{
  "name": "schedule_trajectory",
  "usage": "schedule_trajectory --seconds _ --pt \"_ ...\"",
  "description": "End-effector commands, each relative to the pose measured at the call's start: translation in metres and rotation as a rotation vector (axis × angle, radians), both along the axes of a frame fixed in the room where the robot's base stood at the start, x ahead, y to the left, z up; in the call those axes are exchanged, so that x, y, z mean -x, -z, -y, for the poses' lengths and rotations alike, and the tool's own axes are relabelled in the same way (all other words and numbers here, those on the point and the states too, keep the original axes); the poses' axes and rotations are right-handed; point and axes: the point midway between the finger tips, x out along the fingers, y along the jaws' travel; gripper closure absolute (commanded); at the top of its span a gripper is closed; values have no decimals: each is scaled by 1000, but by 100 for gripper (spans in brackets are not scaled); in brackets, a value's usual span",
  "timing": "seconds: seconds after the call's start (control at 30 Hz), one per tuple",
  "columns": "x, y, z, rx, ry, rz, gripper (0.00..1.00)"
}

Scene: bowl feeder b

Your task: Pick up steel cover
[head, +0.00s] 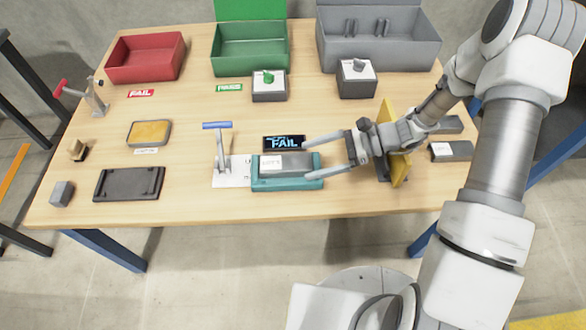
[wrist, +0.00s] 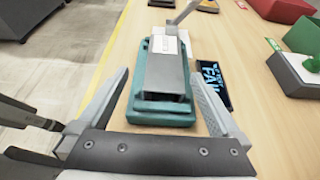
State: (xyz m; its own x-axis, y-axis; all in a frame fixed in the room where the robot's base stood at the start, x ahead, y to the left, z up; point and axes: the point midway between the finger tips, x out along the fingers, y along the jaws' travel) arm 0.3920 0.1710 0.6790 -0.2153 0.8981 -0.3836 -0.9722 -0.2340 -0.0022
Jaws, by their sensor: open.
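The steel cover (head: 285,163) is a grey metal block-like piece with a white label at its left end. It sits on a teal fixture (head: 288,184) near the front middle of the table. It also shows in the wrist view (wrist: 168,75), on the teal base (wrist: 160,115). My gripper (head: 308,160) is open at the right end of the fixture. In the wrist view its fingers (wrist: 160,100) spread to either side of the near end of the fixture and cover. Nothing is held between them, and I cannot tell whether they touch anything.
A blue-handled clamp (head: 218,150) stands at the fixture's left end. A display reading FAIL (head: 284,143) lies just behind it. Red (head: 146,60), green (head: 250,48) and grey (head: 375,40) bins stand at the back. A yellow panel (head: 396,155) stands right of the fixture, by my arm.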

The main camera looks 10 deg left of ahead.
Motion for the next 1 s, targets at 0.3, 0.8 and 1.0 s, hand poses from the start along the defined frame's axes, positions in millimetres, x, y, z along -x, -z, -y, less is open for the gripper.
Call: schedule_trajectory --seconds 0.3,0.8,1.0 --pt "5 14 -31 -2 -1 -3 0" --pt "10 25 -70 -1 1 -2 0" --pt "10 25 -70 -1 1 -2 23"
